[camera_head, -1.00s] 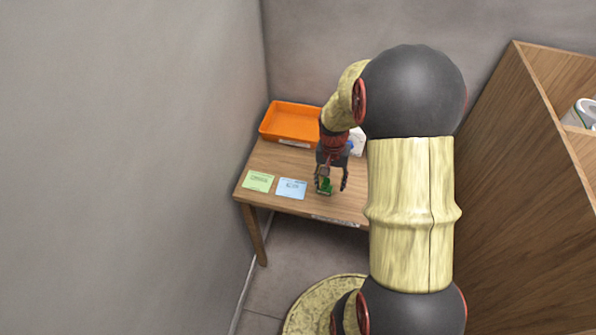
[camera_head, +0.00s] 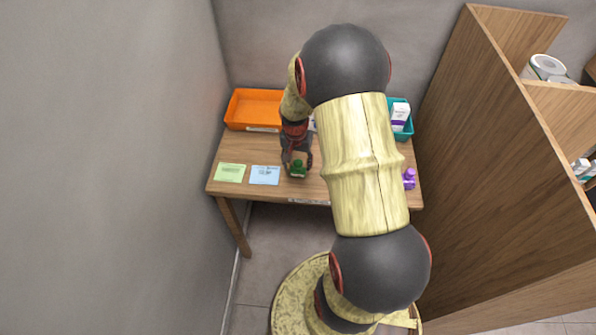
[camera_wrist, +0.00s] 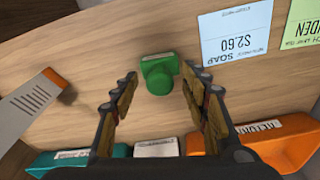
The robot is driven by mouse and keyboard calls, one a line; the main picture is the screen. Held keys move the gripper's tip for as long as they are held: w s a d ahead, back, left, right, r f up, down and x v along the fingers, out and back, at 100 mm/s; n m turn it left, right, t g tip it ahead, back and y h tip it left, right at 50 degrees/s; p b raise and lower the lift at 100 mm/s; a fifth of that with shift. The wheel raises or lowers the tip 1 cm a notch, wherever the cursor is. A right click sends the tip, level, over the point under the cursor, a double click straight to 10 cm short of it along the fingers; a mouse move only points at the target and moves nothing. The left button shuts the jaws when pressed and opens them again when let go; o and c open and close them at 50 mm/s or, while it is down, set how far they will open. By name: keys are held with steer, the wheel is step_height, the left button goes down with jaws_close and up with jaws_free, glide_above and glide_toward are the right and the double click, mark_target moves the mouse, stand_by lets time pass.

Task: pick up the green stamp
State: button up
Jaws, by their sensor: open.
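The green stamp (camera_head: 298,169) stands on the wooden table near its front edge, right of the blue card. In the wrist view the green stamp (camera_wrist: 158,74) lies ahead of and between the fingertips, with bare table around it. My gripper (camera_head: 297,160) is open over the stamp, its fingers on either side of it in the head view. In the wrist view my gripper (camera_wrist: 160,82) shows both fingers spread, with a gap between each finger and the stamp. I see no contact.
A green card (camera_head: 230,173) and a blue card (camera_head: 265,175) lie left of the stamp. An orange tray (camera_head: 240,108) is at the back left, a teal tray (camera_head: 408,131) at the back right. A purple object (camera_head: 409,178) stands on the right. A wooden partition (camera_head: 470,130) rises at the right.

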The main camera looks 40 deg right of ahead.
steer(key=shift+c, duration=1.3)
jaws_close()
